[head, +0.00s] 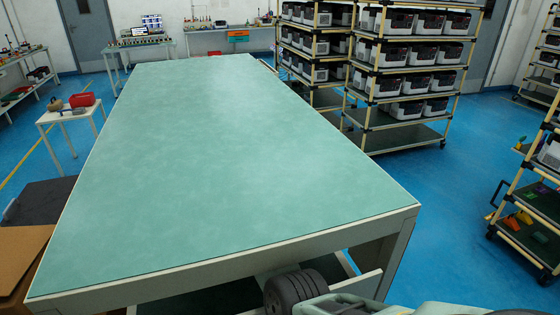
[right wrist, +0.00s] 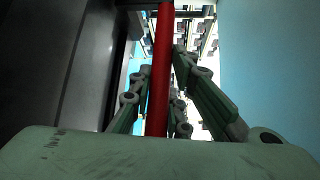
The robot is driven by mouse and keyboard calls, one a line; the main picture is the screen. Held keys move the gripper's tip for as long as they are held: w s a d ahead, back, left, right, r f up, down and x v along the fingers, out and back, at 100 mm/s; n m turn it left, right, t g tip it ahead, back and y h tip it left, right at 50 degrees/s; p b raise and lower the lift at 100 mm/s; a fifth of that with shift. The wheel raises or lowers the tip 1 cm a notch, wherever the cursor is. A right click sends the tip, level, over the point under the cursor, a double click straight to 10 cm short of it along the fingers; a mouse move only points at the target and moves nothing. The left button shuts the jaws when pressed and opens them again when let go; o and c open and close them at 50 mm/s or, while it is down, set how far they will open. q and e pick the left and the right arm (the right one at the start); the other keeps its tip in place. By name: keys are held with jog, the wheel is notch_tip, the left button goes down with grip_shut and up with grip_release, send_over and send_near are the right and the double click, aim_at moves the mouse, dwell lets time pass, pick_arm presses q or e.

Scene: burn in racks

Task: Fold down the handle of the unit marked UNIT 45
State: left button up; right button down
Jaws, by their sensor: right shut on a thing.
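A long red bar (right wrist: 161,100), which looks like a handle, runs upright through the middle of the right wrist view. My right gripper (right wrist: 161,62) is shut on it, with green-grey fingers on both sides. A dark panel (right wrist: 60,65) fills the left of that view beside the bar; I cannot tell whether it belongs to the unit. No UNIT 45 marking is readable in either view. My left gripper is not in view.
A large green-topped table (head: 210,160) fills the middle of the head view, its top bare. Racks of white and dark units (head: 415,82) stand behind it at right. Another rack (head: 530,215) stands at far right, with blue floor (head: 440,200) between. A small white table (head: 70,115) stands left.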

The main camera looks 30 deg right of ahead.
dwell(0.4)
jog(key=shift+d+r+m+y+p, duration=0.15)
jog(key=shift+m+y+p, duration=0.2)
jog(key=shift+p, duration=0.6)
jog(key=shift+s+d+f, duration=0.1)
jog(key=shift+d+f, duration=0.1)
jog(key=shift+f, duration=0.05)
jog(key=c, duration=1.6)
grip_release()
jog(key=shift+c, duration=0.2)
